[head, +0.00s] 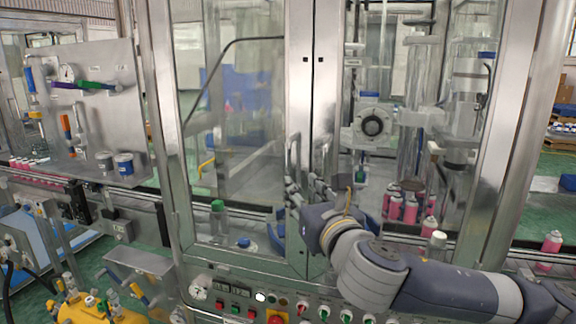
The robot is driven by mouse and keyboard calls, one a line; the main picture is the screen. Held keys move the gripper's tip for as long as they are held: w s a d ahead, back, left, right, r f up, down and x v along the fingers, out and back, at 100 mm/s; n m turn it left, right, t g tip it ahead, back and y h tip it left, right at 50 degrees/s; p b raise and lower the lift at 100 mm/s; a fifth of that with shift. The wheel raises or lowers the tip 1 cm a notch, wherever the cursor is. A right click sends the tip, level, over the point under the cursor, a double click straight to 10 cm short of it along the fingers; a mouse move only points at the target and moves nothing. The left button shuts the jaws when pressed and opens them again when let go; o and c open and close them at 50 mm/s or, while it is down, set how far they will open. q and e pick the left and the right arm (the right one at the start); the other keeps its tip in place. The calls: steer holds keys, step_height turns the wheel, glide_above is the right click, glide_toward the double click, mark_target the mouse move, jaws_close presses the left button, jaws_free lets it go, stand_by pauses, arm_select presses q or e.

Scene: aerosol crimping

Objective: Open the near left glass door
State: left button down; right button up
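The near left glass door (240,110) is a tall glass pane in a metal frame. It looks closed, its right edge beside the frame of the right glass door (400,60). Its metal handle (293,152) stands upright near that edge, and a second handle is just to the right. My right gripper (300,188) is at the lower part of the left door's handle, reaching in from the lower right. Its fingers overlap the handle, and whether they touch or grip it I cannot tell. My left gripper is not in view.
A control panel with buttons and switches (255,297) runs below the doors. A metal side panel with valves (95,100) stands at the left, above a conveyor with pink cans. Pink cans (410,212) stand behind the right door. A yellow tank (90,308) is at the lower left.

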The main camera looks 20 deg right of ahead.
mark_target(289, 174)
steer(key=w+p, duration=0.2)
steer(key=w, duration=0.8)
steer(key=shift+w, duration=0.15)
jaws_close()
